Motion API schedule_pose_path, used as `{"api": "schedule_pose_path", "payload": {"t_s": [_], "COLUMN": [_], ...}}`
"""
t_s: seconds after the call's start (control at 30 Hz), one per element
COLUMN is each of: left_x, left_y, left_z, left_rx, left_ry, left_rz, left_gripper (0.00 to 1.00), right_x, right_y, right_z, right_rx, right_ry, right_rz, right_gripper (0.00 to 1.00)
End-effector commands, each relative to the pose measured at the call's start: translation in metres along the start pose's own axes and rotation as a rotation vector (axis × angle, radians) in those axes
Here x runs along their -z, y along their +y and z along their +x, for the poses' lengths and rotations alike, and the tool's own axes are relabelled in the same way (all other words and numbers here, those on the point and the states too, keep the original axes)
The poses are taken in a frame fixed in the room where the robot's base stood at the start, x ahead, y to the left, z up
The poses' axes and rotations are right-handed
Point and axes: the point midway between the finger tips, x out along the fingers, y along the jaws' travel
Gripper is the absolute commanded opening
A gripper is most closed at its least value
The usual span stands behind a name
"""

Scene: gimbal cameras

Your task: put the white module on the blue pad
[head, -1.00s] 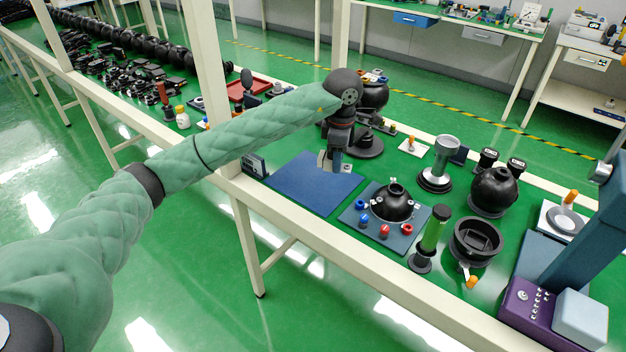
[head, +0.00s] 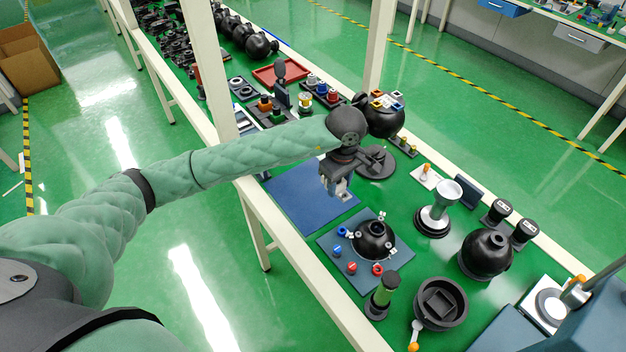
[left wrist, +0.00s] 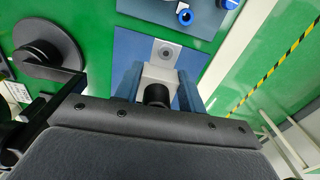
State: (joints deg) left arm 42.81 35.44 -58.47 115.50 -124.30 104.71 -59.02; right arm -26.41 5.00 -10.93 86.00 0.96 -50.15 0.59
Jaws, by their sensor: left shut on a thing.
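My left gripper (head: 339,192) is shut on the white module (left wrist: 160,71), a pale block with a round dark part and a flat plate with a ring at its far end. In the left wrist view, my blue-grey fingers (left wrist: 160,88) sit on both sides of it. In the head view only a small light part of the module shows between the fingers. The blue pad (head: 300,200) lies flat and bare on the green bench. The gripper appears above its right part; the exact height is hard to tell. My right gripper is not in view.
A smaller blue mat (head: 335,262) with a black dome (head: 374,238) and red and blue knobs lies in front of the pad. A white bench post (head: 210,75) rises at the left.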

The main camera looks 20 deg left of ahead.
Motion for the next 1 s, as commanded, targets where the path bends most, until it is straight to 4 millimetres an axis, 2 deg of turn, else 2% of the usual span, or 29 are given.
{"api": "schedule_pose_path", "payload": {"t_s": [0.17,0.7,0.83,1.0], "left_x": [0.003,0.096,0.108,0.112], "left_y": [-0.004,-0.005,-0.005,-0.005], "left_z": [0.004,0.061,0.068,0.073], "left_rx": [0.0,0.001,-0.001,-0.001], "left_ry": [-0.002,-0.001,-0.002,-0.002], "left_rz": [0.024,0.023,0.025,0.026], "left_gripper": [0.07,0.07,0.07,0.07], "right_x": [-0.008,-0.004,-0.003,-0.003], "right_y": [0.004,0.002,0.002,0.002], "right_z": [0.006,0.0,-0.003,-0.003], "right_rx": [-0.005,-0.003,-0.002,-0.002], "right_ry": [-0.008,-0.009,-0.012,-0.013], "right_rz": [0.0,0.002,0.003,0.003], "right_gripper": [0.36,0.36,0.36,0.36]}}
